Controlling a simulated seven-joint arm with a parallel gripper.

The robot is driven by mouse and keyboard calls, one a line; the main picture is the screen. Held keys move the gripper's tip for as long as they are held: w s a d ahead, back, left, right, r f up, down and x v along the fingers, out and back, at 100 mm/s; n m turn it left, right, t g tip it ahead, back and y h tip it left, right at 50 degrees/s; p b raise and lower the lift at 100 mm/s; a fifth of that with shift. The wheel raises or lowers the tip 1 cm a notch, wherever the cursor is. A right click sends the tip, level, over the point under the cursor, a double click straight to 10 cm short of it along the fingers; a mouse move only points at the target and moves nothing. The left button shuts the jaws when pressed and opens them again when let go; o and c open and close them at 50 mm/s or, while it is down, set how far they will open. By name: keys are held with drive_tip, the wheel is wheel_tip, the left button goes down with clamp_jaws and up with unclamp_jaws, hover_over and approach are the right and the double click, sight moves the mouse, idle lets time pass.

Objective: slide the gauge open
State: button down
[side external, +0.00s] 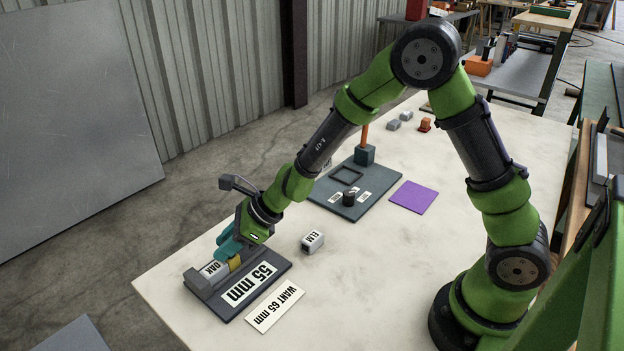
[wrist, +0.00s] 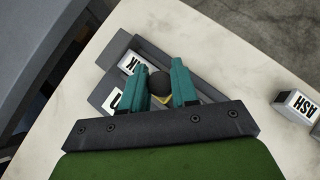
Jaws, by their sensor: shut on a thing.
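The gauge (side external: 270,299) is a dark grey plate near the table's front left edge, with a raised bar and a large "55 mm" label (side external: 249,284). A block labelled "OAK" (side external: 212,269) sits at its back left, beside a yellow slider part (side external: 235,263). My gripper (side external: 230,252) is over the gauge with its teal fingers low. In the wrist view my gripper (wrist: 166,92) is shut on a round dark knob (wrist: 159,83), with a bit of yellow beneath. The gripper hides part of the gauge and its label there.
A "WANT 65 mm" card (side external: 275,308) lies in front of the gauge. A dark board (side external: 349,210) and purple square (side external: 413,197) are farther back. The table's right middle is clear.

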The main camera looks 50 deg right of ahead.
drive_tip(key=shift+d, duration=1.9)
drive_tip(key=c, duration=0.9)
unclamp_jaws()
drive_tip(key=v, duration=1.7)
